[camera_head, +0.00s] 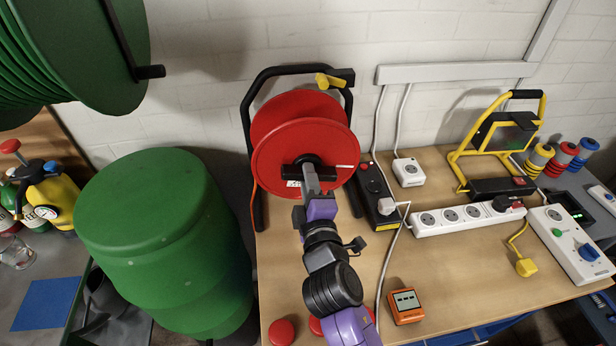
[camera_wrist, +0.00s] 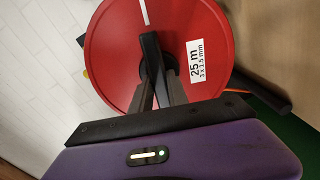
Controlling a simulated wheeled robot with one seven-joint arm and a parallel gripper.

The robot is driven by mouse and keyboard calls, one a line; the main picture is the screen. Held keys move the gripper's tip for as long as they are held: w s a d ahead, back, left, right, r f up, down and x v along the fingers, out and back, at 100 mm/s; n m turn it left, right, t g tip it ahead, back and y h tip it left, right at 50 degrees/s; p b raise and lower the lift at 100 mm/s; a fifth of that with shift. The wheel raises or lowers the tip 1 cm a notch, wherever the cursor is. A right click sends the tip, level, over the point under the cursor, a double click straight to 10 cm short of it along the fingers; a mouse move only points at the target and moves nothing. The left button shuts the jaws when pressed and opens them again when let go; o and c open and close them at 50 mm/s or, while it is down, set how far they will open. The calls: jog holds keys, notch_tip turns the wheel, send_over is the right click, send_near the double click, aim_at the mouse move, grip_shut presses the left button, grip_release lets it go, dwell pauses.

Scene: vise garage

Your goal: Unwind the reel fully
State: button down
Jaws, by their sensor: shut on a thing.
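The red reel (camera_head: 305,145) stands on the workbench in a black tube frame (camera_head: 247,120). A yellow piece (camera_head: 328,81) sits on top of the frame at its right. In the wrist view the reel's red face (camera_wrist: 115,60) fills the upper middle, with a white "25 m" label (camera_wrist: 195,60) and a white stripe. My gripper (camera_head: 309,175) reaches the front of the reel at its centre. Its fingers (camera_wrist: 158,85) are shut on the black hub grip (camera_wrist: 151,50), partly hidden by them. A thin orange cable (camera_head: 254,195) shows beside the frame's left leg.
A large green barrel (camera_head: 165,240) stands left of the bench, below a green hose reel (camera_head: 70,50). Power strips (camera_head: 465,219), a black socket box (camera_head: 378,203) and a yellow work lamp (camera_head: 497,140) lie right. An orange meter (camera_head: 405,305) sits near the front edge.

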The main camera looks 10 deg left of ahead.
jog(key=c, duration=1.3)
grip_release()
jog(key=v, duration=0.7)
jog(key=shift+s+d, duration=0.1)
jog(key=shift+s, duration=0.3)
